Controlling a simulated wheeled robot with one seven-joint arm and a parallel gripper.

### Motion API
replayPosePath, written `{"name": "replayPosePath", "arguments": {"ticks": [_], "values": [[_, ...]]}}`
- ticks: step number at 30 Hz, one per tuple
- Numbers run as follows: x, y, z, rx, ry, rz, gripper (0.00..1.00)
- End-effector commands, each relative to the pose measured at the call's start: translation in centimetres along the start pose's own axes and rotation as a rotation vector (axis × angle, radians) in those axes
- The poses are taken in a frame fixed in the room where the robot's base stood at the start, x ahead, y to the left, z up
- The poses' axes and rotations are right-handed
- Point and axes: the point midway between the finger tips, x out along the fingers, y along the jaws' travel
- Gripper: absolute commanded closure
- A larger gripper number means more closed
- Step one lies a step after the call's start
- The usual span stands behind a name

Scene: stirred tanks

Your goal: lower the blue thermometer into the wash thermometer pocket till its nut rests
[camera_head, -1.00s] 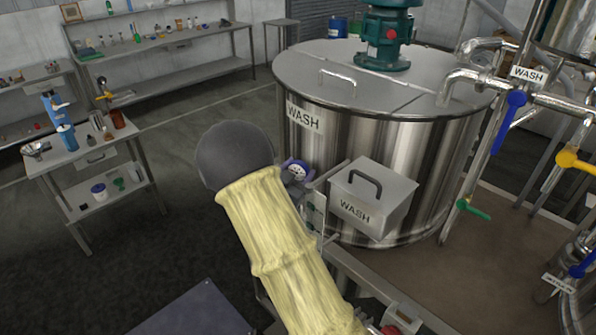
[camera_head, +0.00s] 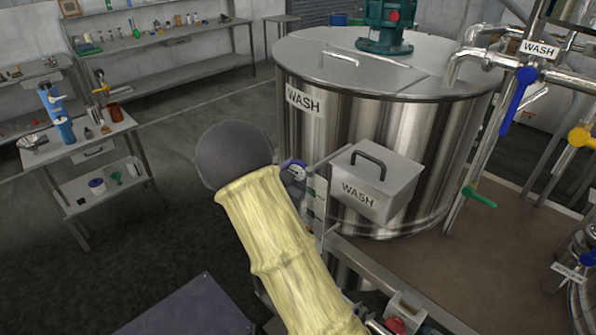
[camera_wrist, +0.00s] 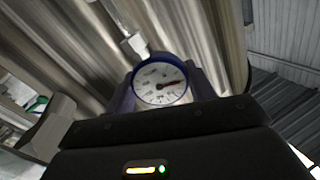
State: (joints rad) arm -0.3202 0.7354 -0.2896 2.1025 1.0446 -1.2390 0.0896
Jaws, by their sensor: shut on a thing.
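The blue thermometer shows as a round white dial with a blue rim and a red needle in the wrist view (camera_wrist: 160,83). My gripper (camera_wrist: 164,92) is shut on it, with a finger on each side of the dial. In the head view the dial (camera_head: 293,171) peeks out beside the dark rounded end of my arm, left of the WASH box. The gripper itself is mostly hidden there. A pale fitting (camera_wrist: 135,45) lies just beyond the dial in the wrist view; I cannot tell whether it is thermometer or pocket. I cannot make out the wash thermometer pocket.
The steel WASH tank (camera_head: 390,125) stands behind the dial, with a grey WASH box (camera_head: 372,185) at its front. A narrow upright plate with green marks (camera_head: 317,205) is close to the dial. Pipes with a blue-handled valve (camera_head: 518,100) stand right. A bench (camera_head: 80,150) is left.

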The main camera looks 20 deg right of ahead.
Motion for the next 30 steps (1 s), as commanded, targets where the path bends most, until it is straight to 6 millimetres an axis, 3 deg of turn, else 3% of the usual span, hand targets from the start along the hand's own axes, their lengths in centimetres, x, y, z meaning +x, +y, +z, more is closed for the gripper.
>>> {"name": "replayPosePath", "arguments": {"ticks": [18,30], "values": [[0.0,0.8,3.0,0.000,0.001,0.000,0.70],[0.0,0.8,3.1,0.000,0.001,0.000,0.70]]}}
